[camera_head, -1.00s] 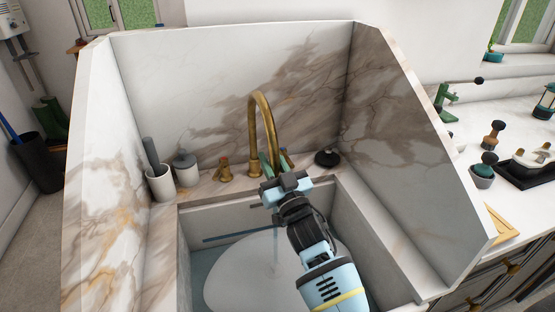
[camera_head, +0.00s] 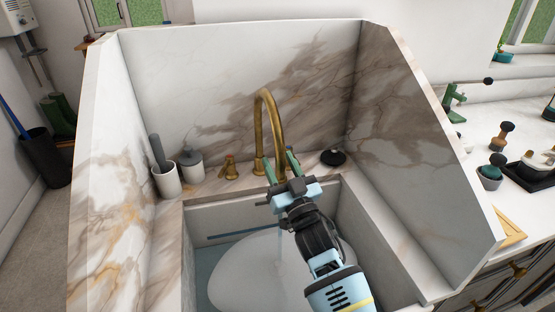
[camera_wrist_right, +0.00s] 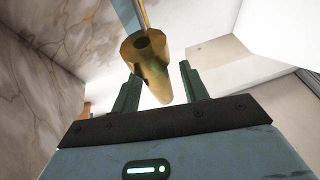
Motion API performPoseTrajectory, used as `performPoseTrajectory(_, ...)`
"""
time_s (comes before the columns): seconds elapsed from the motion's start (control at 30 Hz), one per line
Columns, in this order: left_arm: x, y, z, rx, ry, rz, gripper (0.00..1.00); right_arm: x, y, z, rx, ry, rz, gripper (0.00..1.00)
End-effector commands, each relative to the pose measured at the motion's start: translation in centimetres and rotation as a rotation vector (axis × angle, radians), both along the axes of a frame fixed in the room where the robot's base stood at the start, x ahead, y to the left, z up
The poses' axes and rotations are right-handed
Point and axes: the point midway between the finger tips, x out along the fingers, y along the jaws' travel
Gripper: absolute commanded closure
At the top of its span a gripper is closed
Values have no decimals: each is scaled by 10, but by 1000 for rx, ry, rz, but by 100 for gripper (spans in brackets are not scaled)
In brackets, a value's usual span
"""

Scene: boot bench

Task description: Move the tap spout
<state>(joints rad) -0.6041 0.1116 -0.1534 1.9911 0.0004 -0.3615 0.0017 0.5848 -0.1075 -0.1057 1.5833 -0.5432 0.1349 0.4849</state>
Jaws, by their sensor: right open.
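The brass tap spout (camera_head: 264,98) is a tall arch standing on the marble ledge behind the sink. Its outlet end hangs down toward the basin and shows in the right wrist view (camera_wrist_right: 150,65). My right gripper (camera_head: 278,156) is open, its green fingers either side of the outlet end in the picture. In the right wrist view the open fingers (camera_wrist_right: 159,74) flank the spout with gaps showing; I see no clear contact. A pale stream seems to come from the outlet. My left gripper is not in view.
The sink basin (camera_head: 215,225) lies below my right arm. Marble panels close in the back and both sides. A brass handle (camera_head: 229,168), grey jar (camera_head: 191,166) and white cup (camera_head: 167,182) stand left of the spout. A black round item (camera_head: 333,157) sits right.

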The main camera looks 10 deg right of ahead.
Motion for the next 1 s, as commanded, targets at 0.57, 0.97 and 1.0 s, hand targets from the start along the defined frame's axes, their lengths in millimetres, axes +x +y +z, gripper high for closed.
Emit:
performPoseTrajectory(0.57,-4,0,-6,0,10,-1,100,-55,-9,-23,0,0,1,56)
performPoseTrajectory(0.97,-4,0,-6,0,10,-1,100,-55,-9,-23,-1,0,1,56)
performPoseTrajectory(1.0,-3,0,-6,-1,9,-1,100,-55,-9,-23,-1,0,1,56)
